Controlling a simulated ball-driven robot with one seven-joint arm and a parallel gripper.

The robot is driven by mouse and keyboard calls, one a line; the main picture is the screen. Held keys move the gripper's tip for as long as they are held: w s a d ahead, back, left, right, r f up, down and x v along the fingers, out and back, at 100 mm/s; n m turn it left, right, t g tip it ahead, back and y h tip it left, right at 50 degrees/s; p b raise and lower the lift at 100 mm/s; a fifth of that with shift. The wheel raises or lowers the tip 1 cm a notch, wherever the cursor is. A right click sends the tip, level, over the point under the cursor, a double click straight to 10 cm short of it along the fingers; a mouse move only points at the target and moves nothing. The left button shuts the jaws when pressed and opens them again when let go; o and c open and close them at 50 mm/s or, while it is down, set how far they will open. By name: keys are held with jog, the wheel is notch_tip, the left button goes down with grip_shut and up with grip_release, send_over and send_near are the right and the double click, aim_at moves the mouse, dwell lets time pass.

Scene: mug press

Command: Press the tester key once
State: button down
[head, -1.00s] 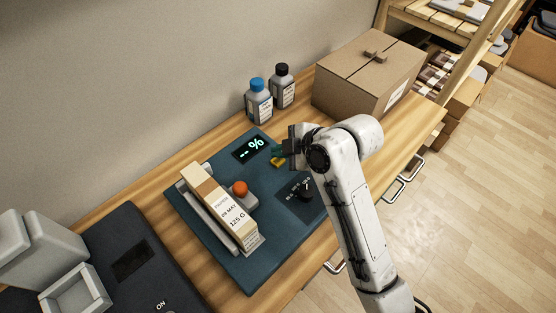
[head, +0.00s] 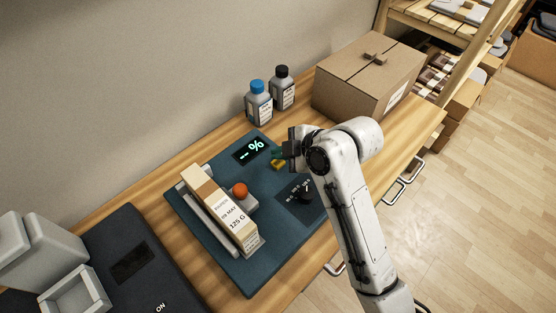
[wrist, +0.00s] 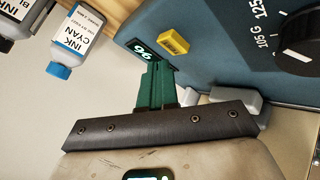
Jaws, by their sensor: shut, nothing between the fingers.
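The tester is a dark blue flat unit (head: 225,245) on the wooden bench. Its small yellow key (head: 277,164) lies right beside my fingers, and the key also shows clearly in the wrist view (wrist: 174,42), just beyond the fingertips. The lit display (head: 249,149) reads "-- %". My gripper (head: 281,153) has green fingers, which are shut and empty in the wrist view (wrist: 154,72). The fingertips look close to the key. I cannot tell whether they touch the unit.
A paper carton (head: 222,212) marked 125 G lies in a holder on the unit beside an orange ball-shaped knob (head: 240,190). A black dial (head: 305,193) is near my arm. Ink bottles (head: 259,103) and a cardboard box (head: 368,75) stand behind. A dark scale-like device (head: 150,285) is at left.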

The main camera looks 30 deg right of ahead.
aim_at(281, 164)
dwell(0.8)
jog(key=shift+f, duration=0.4)
jog(key=shift+f+b, duration=0.4)
jog(key=shift+f, duration=0.05)
dwell(0.7)
dwell(0.3)
jog(key=shift+r+p, duration=0.9)
jog(key=shift+r, duration=0.1)
notch_tip(281, 164, up, 5)
jog(key=p, duration=0.4)
jog(key=shift+p, duration=0.35)
dwell(0.4)
